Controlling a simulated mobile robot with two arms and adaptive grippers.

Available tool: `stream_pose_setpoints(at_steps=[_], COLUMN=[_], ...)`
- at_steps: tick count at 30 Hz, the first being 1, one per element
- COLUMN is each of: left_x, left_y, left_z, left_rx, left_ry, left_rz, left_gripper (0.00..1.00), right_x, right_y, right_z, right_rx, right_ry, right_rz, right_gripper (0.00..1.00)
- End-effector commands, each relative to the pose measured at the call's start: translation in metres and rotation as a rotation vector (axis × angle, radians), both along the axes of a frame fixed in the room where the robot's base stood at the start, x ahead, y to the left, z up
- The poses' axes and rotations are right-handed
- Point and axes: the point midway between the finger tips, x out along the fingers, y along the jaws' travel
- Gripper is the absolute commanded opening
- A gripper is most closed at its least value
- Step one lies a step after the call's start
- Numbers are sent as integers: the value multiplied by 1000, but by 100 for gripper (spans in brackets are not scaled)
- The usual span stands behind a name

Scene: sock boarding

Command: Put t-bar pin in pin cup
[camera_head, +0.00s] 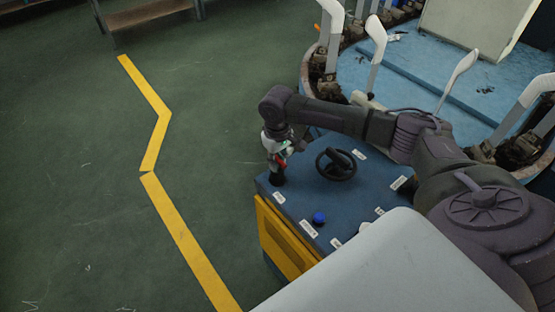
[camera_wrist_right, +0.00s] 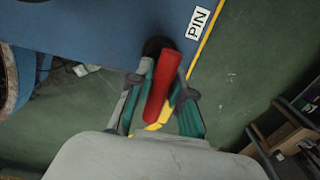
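My right gripper (camera_head: 279,153) is over the far left corner of the blue console top. It is shut on the red t-bar pin (camera_head: 281,162). In the right wrist view the pin's red bar (camera_wrist_right: 163,82) lies between the two green-padded fingers (camera_wrist_right: 165,95). The black pin cup (camera_head: 278,179) stands right below the gripper, and its dark rim shows past the red bar in the wrist view (camera_wrist_right: 154,45). The pin's lower end is hidden, so I cannot tell whether it is inside the cup. My left gripper is not in view.
The console top (camera_head: 300,198) also carries a black handwheel (camera_head: 336,165), a blue knob (camera_head: 318,218) and several white labels. A "PIN" label (camera_wrist_right: 198,23) lies beside the cup. A round machine with white foot forms (camera_head: 375,45) stands behind. Green floor is free at left.

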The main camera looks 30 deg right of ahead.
Motion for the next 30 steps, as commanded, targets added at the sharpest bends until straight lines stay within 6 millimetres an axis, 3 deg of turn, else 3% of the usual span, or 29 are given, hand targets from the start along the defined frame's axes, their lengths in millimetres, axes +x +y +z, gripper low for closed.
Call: stream_pose_setpoints(at_steps=[3, 14, 17, 30], left_x=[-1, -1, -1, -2], left_y=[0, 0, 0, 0], left_z=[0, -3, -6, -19], left_rx=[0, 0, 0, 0], left_ry=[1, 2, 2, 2], left_rz=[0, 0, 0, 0], left_gripper=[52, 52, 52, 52], right_x=[0, 1, 1, 1], right_y=[0, -1, -1, 0], right_z=[0, 6, 18, 110], right_rx=[0, -1, -1, 0], right_ry=[0, -3, -4, -4], right_rz=[0, -1, -1, 0], right_gripper=[40, 40, 40, 40])
